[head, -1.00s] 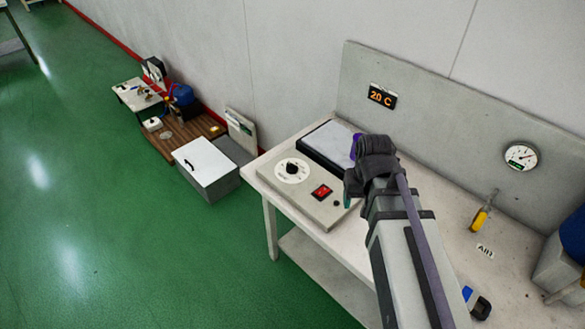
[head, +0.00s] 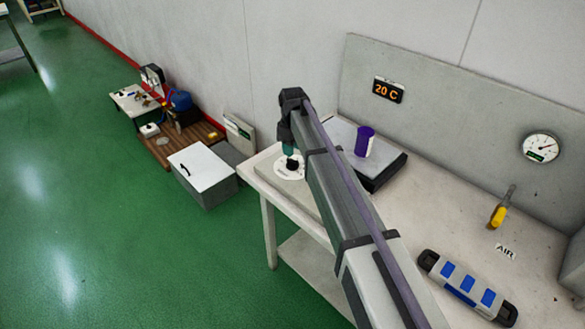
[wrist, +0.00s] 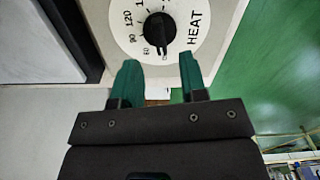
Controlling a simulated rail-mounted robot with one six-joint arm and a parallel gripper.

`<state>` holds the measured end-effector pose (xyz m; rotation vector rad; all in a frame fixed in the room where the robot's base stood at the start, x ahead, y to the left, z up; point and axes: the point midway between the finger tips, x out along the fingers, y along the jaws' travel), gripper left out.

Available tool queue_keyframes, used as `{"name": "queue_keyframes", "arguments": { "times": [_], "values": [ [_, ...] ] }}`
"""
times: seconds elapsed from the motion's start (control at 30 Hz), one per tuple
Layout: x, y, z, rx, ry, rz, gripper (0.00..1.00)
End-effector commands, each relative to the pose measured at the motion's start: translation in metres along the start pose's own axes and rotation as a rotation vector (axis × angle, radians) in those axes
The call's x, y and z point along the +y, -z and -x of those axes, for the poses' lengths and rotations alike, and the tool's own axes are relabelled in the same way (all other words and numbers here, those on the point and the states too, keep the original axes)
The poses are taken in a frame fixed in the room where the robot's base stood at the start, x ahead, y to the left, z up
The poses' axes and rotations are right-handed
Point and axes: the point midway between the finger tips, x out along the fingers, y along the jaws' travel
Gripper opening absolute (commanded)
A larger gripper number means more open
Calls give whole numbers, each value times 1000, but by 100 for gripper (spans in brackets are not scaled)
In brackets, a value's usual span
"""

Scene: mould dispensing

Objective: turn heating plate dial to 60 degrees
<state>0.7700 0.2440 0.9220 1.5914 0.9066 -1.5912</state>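The heating plate dial is a black knob on a white round face (head: 284,174), at the left end of the bench unit. In the wrist view, the dial (wrist: 157,34) shows numbers including 120 and 60 and the word HEAT. The knob's narrow end points toward my gripper, near the small numbers; the exact setting is hard to read. My gripper (wrist: 160,80) has two green fingers, spread apart and empty, just short of the dial. In the head view, my gripper (head: 288,149) is above the dial, partly hiding it. The orange display (head: 388,91) reads 20 C.
A purple cup (head: 365,141) stands on the flat plate with dark sides (head: 385,174), right of my arm. A blue and grey device (head: 468,285), a yellow-handled tool (head: 499,215) and a wall gauge (head: 541,148) are further right. My arm hides the red switch area.

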Motion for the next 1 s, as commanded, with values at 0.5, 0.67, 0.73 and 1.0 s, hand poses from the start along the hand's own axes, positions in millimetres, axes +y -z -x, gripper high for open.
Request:
{"name": "queue_keyframes", "arguments": {
  "times": [0.5,0.67,0.73,1.0],
  "values": [
    [0,0,-51,0,0,-1,39],
    [0,0,-51,0,0,-1,25],
    [0,0,-51,0,0,-1,18],
    [0,0,-51,0,0,-1,0]
  ]
}}
